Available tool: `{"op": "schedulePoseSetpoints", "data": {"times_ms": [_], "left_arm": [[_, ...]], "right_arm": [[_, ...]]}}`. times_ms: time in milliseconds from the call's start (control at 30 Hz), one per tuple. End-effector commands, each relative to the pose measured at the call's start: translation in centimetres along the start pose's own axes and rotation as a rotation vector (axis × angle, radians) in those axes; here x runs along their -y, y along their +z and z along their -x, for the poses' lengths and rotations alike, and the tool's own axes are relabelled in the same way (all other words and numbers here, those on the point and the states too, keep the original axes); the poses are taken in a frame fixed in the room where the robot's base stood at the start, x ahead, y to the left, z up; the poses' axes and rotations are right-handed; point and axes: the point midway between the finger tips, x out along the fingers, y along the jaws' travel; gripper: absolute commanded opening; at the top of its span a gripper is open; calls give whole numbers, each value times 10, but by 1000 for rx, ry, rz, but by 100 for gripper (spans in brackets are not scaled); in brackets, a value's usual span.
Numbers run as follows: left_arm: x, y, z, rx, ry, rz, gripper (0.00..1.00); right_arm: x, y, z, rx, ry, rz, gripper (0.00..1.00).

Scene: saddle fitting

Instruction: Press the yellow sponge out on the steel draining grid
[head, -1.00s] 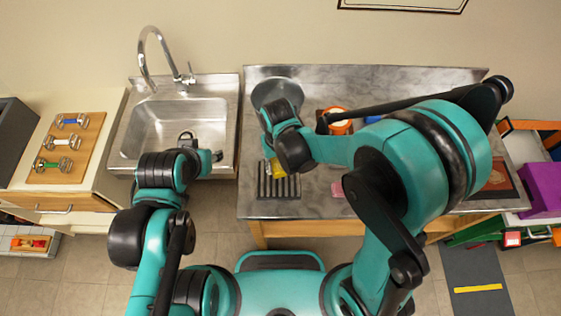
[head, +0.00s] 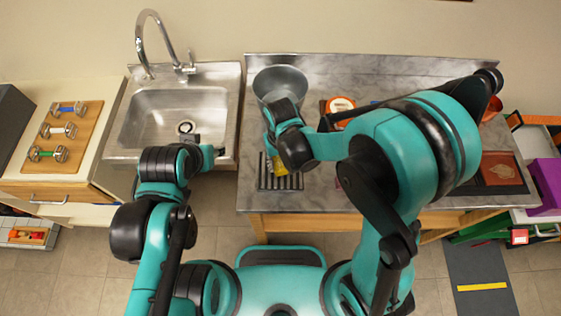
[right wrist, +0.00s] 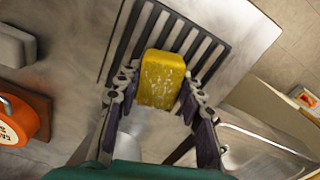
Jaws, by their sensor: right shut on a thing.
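The yellow sponge (right wrist: 160,80) is between the two fingers of my right gripper (right wrist: 158,92), which is shut on it. Pale specks show on its face. It lies over the steel draining grid (right wrist: 123,50) in the right wrist view; whether it touches the bars cannot be told. In the head view the sponge (head: 281,165) shows partly below my right wrist, with the grid (head: 264,184) around and under it. The grid's dark slots lie at the counter's front left. My left gripper (head: 208,152) is near the sink's front edge, mostly hidden by its wrist; its fingers cannot be made out.
A grey metal bowl (head: 281,79) stands behind my right wrist. The sink (head: 170,112) with its tap (head: 160,45) is to the left. An orange round thing (head: 341,105) is right of the bowl. A board with dumbbells (head: 60,132) lies far left.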

Motion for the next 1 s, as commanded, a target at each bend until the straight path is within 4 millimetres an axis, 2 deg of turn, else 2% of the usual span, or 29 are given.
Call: {"op": "schedulePoseSetpoints", "data": {"times_ms": [1000], "left_arm": [[0, 5, -7, 0, 0, 0, 40]], "right_arm": [[0, 0, -9, 0, 0, 0, 15]]}}
